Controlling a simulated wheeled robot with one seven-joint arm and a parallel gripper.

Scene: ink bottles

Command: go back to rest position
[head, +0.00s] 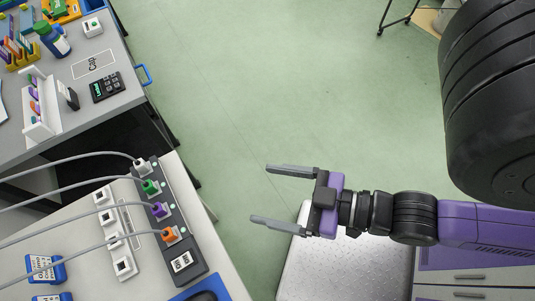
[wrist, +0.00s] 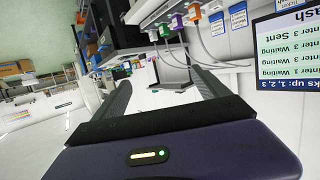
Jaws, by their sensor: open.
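My gripper (head: 264,193) is open and empty in the head view. Its two grey fingers point left, over the green floor, to the right of the benches. In the wrist view its fingers (wrist: 155,96) are spread apart with nothing between them. My purple and black arm comes in from the right side of the head view. No ink bottle is held.
A bench (head: 215,255) at lower left carries a dark strip (head: 180,232) with several coloured, cabled plugs. Another bench (head: 120,95) at upper left holds a blue bottle (head: 55,40) and a calculator-like device (head: 106,87). A metal-topped surface (head: 340,270) lies below my gripper. Open floor (head: 270,80) fills the middle.

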